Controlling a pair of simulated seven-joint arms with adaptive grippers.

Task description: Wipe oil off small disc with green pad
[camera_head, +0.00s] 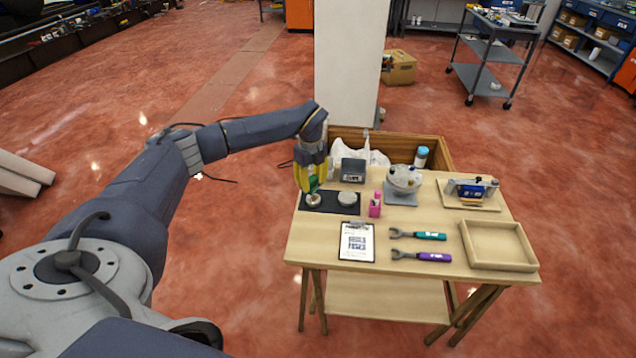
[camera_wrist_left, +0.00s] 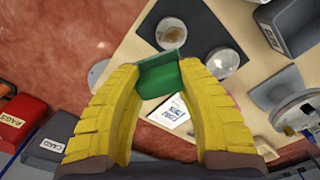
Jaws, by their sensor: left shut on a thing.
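A small round disc (camera_head: 314,201) lies on the left part of the black mat (camera_head: 331,209). In the left wrist view, this disc (camera_wrist_left: 171,33) has a brownish patch on its face. A second, plain pale disc (camera_head: 347,198) lies to its right on the mat; it also shows in the left wrist view (camera_wrist_left: 222,62). My left gripper (camera_head: 312,184) is shut on the green pad (camera_wrist_left: 165,77), held between its yellow fingers. The pad is over or close beside the stained disc; I cannot tell whether they touch. My right gripper is not in view.
A small scale (camera_head: 353,170) stands behind the mat and a pink bottle (camera_head: 375,205) to its right. A clipboard (camera_head: 357,242) and two wrenches (camera_head: 418,235) lie in front. An empty wooden tray (camera_head: 498,246) is at right. Bins (camera_wrist_left: 22,125) show in the wrist view.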

